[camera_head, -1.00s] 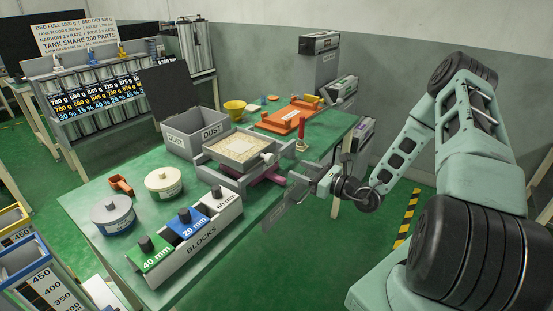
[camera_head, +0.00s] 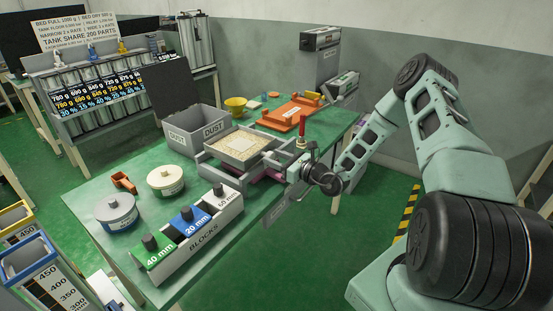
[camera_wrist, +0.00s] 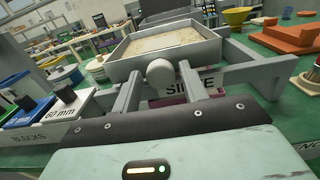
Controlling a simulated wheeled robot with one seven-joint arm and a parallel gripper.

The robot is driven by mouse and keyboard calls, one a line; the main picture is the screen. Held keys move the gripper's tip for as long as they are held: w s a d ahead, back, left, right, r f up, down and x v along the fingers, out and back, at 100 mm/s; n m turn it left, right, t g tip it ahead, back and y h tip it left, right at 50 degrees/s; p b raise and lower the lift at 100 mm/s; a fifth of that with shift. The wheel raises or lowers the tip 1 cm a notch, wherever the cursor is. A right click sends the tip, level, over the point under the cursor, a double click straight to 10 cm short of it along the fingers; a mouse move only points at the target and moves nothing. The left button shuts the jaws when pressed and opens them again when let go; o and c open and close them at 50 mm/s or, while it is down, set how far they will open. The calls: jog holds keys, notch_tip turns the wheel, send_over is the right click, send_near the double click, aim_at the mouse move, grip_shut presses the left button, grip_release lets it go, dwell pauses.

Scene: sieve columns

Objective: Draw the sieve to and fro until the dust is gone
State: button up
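The sieve (camera_head: 232,161) is a grey square tray of pale grains, with a lighter patch in the middle, set in a grey frame on the green table. In the wrist view the sieve (camera_wrist: 205,52) is straight ahead, with a round grey knob (camera_wrist: 160,72) on its near side. My gripper (camera_head: 292,172) is at the sieve's right side in the head view. In the wrist view my gripper (camera_wrist: 159,82) is open, with one finger on each side of the knob and a gap visible to each. A grey box marked DUST (camera_head: 183,142) stands behind the sieve, left.
A BLOCKS rack (camera_head: 205,240) with green, blue and white blocks stands at the table's front edge. An orange tray (camera_head: 285,118) and a yellow funnel (camera_head: 236,104) are behind the sieve.

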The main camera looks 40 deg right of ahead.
grip_shut()
jog(key=w+d+b, duration=0.1)
jog(key=w+d, duration=0.1)
jog(key=d, duration=0.5)
jog(key=shift+w, duration=0.2)
jog(key=shift+o, duration=1.8)
grip_release()
jog(key=b+v, duration=0.3)
jog(key=v, duration=1.4)
jog(key=shift+s, duration=0.2)
